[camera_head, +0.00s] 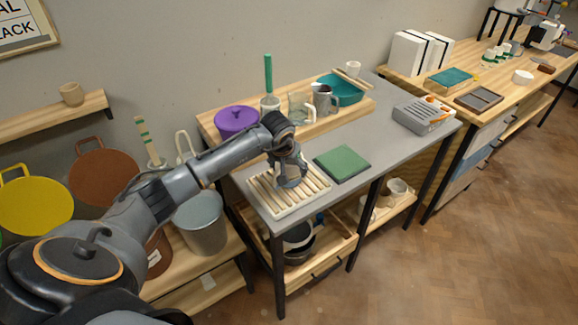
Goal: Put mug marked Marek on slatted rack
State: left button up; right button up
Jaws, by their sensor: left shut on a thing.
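The slatted rack (262,190), pale wood with parallel slats, lies on the grey table's near left end. My right gripper is not in view.
A green square mat (342,163) lies right of the rack. A grey slotted box (421,116) stands right.

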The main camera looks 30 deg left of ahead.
pick_arm(q)
jog(key=o, duration=1.4)
jog(key=shift+f, duration=0.1)
jog(key=shift+r, duration=0.2)
jog(key=b+v, duration=0.1)
jog(key=v, duration=1.1)
jog(key=shift+b, duration=0.35)
jog(key=shift+f, duration=0.1)
